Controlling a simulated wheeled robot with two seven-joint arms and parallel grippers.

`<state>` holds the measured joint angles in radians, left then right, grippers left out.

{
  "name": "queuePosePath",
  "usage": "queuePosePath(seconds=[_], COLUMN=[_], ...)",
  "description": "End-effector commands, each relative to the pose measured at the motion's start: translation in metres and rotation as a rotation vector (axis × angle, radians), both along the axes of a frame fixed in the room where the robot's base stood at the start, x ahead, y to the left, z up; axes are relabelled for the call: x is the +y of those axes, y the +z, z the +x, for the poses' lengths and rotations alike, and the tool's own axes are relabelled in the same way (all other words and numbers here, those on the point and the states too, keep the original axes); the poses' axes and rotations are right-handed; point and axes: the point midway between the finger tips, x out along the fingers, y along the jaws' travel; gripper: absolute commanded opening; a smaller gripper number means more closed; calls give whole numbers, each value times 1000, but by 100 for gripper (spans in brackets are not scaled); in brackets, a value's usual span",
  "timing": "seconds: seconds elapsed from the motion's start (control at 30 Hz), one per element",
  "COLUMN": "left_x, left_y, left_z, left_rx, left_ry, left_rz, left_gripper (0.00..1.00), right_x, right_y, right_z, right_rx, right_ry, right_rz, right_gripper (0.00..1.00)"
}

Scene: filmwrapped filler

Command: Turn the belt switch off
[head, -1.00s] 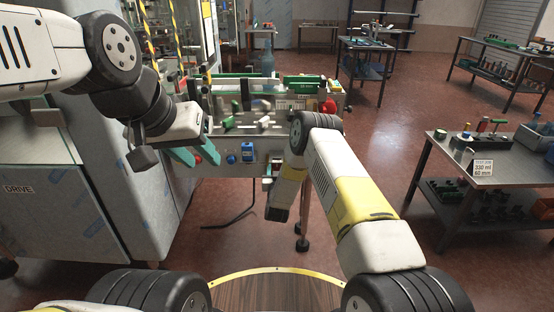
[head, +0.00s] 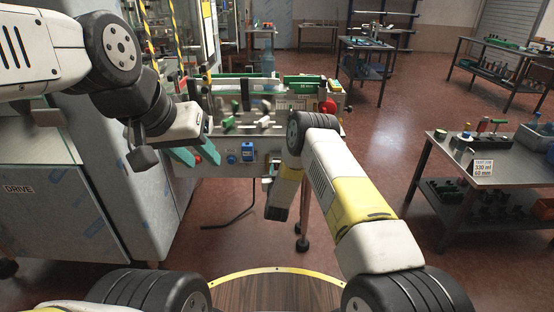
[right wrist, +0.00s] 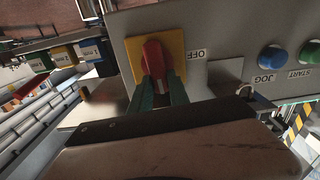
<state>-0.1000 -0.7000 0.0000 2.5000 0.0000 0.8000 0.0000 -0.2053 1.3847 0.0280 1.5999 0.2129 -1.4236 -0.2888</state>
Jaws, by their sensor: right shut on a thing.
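The belt switch (right wrist: 153,60) is a red knob on a yellow square plate (right wrist: 176,47) on a grey panel, in the right wrist view. An OFF label (right wrist: 196,54) is beside the plate. The knob's grip runs roughly up and down in that picture. My right gripper (right wrist: 157,88) has its green fingers closed on the knob, one on each side. In the head view my right arm hides that gripper and the switch. My left gripper (head: 196,155) is open and empty, its teal fingers apart, in front of the machine's left end.
A blue JOG button (right wrist: 271,58) and a green START button (right wrist: 309,53) are on the same panel. The conveyor machine (head: 215,170) stands ahead, beside a large cabinet (head: 70,215) at left. A metal table (head: 500,160) stands at right.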

Motion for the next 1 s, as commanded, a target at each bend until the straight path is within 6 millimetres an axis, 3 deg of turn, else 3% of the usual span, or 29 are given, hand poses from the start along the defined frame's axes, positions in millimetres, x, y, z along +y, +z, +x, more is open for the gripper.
queuePosePath(seconds=[1.0], left_x=[0], left_y=[0], left_z=[0], left_rx=[0], left_ry=[0], left_rz=[0], left_gripper=[36], right_x=[16], right_y=[-9], right_z=[-1], right_rx=[-1], right_ry=[3], right_rz=[-908], right_gripper=[0])
